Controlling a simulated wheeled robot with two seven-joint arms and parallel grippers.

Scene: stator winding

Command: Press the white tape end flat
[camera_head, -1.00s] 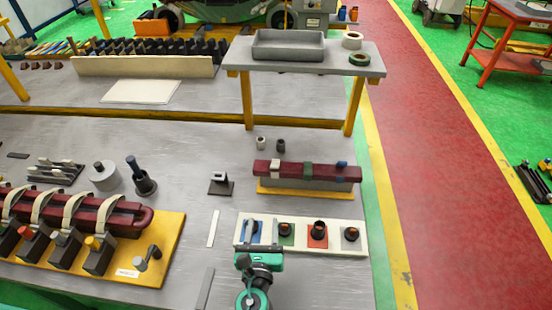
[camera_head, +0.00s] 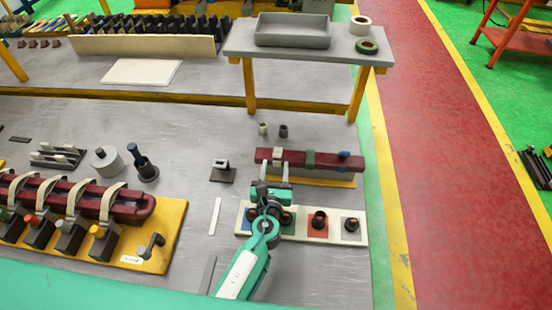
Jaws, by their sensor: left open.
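A dark red bar (camera_head: 325,160) lies on a grey block with a yellow base (camera_head: 325,182) at the right of the bench. It carries a white tape band (camera_head: 277,155) near its left end, a green band (camera_head: 309,159) and a blue band (camera_head: 343,155). My left gripper (camera_head: 274,167) is open at the front of the bar's left end. Its two pale fingers stand apart, one on each side of the white band in the picture. I cannot tell whether they touch the bar. The loose tape end cannot be made out. My right gripper is out of view.
A white board (camera_head: 334,231) with coloured squares and small dark parts lies under my left arm. A yellow fixture (camera_head: 174,228) with a strapped red coil stands at left. A raised grey shelf (camera_head: 230,45) stands behind. Two small cylinders (camera_head: 283,131) stand behind the bar.

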